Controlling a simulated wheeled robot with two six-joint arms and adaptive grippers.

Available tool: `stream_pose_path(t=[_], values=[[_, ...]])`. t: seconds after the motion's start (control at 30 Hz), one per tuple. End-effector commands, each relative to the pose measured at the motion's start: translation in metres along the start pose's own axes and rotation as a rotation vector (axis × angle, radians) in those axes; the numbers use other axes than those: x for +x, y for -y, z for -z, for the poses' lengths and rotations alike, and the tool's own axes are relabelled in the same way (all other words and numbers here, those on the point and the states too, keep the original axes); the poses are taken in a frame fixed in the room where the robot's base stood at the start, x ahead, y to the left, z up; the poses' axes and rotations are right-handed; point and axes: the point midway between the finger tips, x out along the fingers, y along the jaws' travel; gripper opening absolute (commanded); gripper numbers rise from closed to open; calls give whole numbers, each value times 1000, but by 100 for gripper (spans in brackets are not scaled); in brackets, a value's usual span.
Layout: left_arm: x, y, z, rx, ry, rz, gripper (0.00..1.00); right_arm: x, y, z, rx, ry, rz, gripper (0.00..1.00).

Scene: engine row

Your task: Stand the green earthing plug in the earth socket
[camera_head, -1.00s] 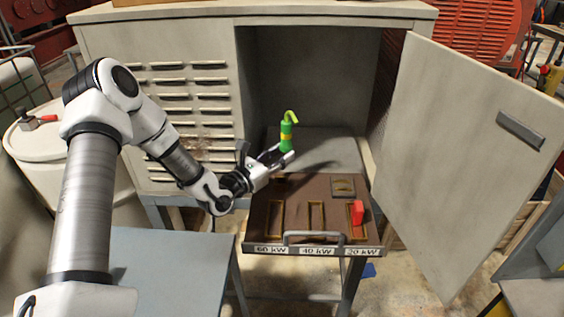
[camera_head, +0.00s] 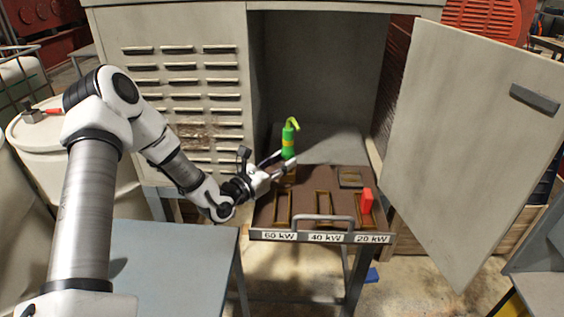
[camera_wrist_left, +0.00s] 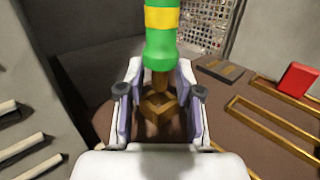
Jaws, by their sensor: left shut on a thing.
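The green earthing plug (camera_head: 289,143), with a yellow band and a hooked top, stands upright at the back left of the brown drawer. My left gripper (camera_head: 284,161) is shut on its lower part. In the left wrist view the plug (camera_wrist_left: 161,47) shows between the fingertips (camera_wrist_left: 160,75), with a brown pin at its lower end. The earth socket (camera_wrist_left: 160,106), a square brass-coloured frame, lies just below and around the pin's line. I cannot tell whether the pin is inside it. In the head view the gripper and plug mostly hide the socket. My right gripper is out of view.
The drawer (camera_head: 305,205) has slots labelled 60, 40 and 20 kW and a front handle (camera_head: 325,219). A red block (camera_head: 367,201) stands at the 20 kW slot. The open cabinet door (camera_head: 470,140) is at the right. A blue-grey table (camera_head: 170,265) stands in front left.

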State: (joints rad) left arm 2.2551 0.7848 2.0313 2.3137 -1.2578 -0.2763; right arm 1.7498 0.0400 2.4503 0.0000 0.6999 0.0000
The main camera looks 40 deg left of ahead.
Motion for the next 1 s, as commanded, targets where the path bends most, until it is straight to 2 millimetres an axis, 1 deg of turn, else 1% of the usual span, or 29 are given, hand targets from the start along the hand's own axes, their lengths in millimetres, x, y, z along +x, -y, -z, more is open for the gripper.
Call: stream_pose_path(t=[0.03, 0.53, 0.73, 1.0], values=[[0, 0, 4, 1, 1, 0, 0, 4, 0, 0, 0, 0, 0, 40], [0, 0, 3, 0, 1, 0, 0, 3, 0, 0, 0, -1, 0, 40], [1, 0, 4, 1, 1, 0, 0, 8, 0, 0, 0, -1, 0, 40], [1, 0, 3, 0, 1, 0, 0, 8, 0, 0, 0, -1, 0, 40]])
